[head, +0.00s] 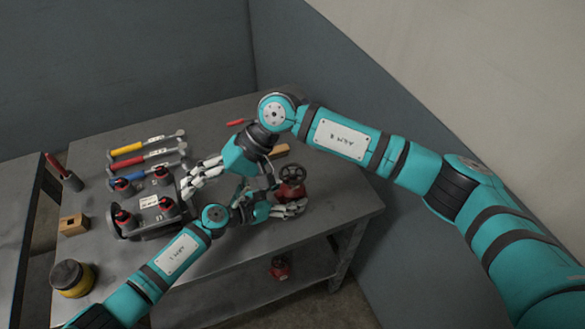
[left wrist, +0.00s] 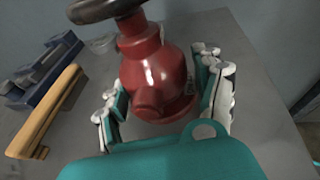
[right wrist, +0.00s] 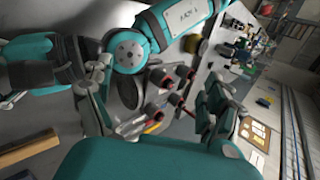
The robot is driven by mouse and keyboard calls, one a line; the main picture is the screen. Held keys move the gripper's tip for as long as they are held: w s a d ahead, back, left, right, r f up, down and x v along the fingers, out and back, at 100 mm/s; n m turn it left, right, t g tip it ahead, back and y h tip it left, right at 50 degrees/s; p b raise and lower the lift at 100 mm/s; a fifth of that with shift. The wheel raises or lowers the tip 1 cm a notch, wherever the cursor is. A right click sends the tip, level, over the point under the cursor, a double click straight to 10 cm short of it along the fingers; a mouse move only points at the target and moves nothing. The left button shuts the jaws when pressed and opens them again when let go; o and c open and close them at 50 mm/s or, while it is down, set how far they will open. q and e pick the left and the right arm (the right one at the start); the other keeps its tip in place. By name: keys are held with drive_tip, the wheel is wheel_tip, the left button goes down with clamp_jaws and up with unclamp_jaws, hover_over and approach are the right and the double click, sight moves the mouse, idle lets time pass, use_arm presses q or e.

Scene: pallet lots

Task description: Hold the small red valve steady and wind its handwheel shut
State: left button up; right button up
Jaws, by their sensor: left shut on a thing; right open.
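The small red valve (head: 291,189) stands upright near the right end of the grey metal table, with its dark handwheel (head: 292,171) on top. In the left wrist view the red body (left wrist: 153,70) sits between my fingers, and part of the handwheel (left wrist: 105,8) shows at the top edge. My left gripper (head: 293,208) is shut on the valve's body, low down, below the handwheel. My right gripper (head: 192,178) is open and empty, left of the valve and over the table. Its fingers also show in the right wrist view (right wrist: 160,105), apart, with nothing between them.
A dark carrier (head: 150,228) with several red-topped items stands left of my grippers. Hammers (head: 147,146) lie behind it. A wooden block (head: 73,224) and a yellow-and-black pot (head: 71,278) are at the left. Another red valve (head: 280,268) is on the lower shelf. Walls stand behind and right.

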drive_tip(key=w+d+n+t+h, duration=0.2)
drive_tip(key=w+d+h, duration=0.2)
drive_tip(key=w+d, duration=0.25)
drive_tip(key=t+h, duration=0.2)
drive_tip(key=h, duration=0.2)
approach(293, 172)
wheel_tip(293, 172, down, 9)
drive_tip(key=shift+w+a, duration=0.1)
drive_tip(key=c, duration=1.2)
